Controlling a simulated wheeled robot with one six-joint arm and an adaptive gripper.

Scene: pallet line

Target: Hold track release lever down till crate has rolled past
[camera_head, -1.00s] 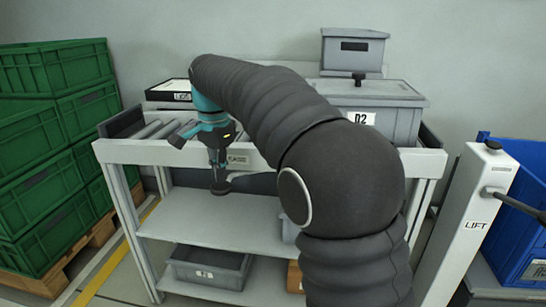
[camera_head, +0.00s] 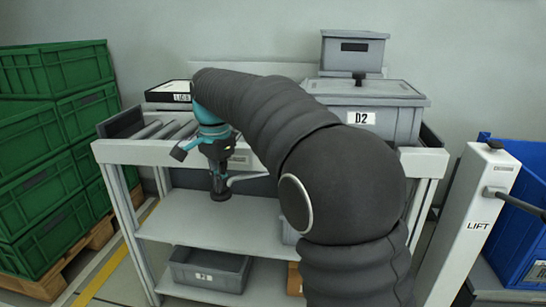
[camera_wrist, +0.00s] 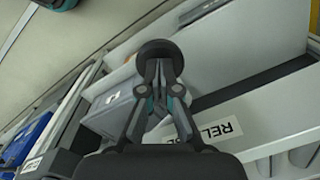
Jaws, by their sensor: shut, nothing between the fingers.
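My gripper (camera_head: 219,184) is shut and empty, pointing down in front of the conveyor's front rail. Its tips are at the dark round knob (camera_head: 221,196) of the release lever, which also shows at the fingertips in the wrist view (camera_wrist: 158,50). The lever's pale arm (camera_head: 245,178) runs right from there, partly hidden behind my arm. Contact seems likely, but the exact touch is hard to see. A RELEASE label (camera_wrist: 215,132) is beside the fingers in the wrist view. The grey lidded crate D2 (camera_head: 408,122) stands at the right on the track, partly behind my arm.
Bare rollers (camera_head: 165,130) lie at the track's left end, with a dark end stop (camera_head: 121,122). A small grey bin (camera_head: 352,55) stands behind the crate. Green crates (camera_head: 50,175) are stacked left; a LIFT post (camera_head: 478,215) and blue bin (camera_head: 520,225) stand right.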

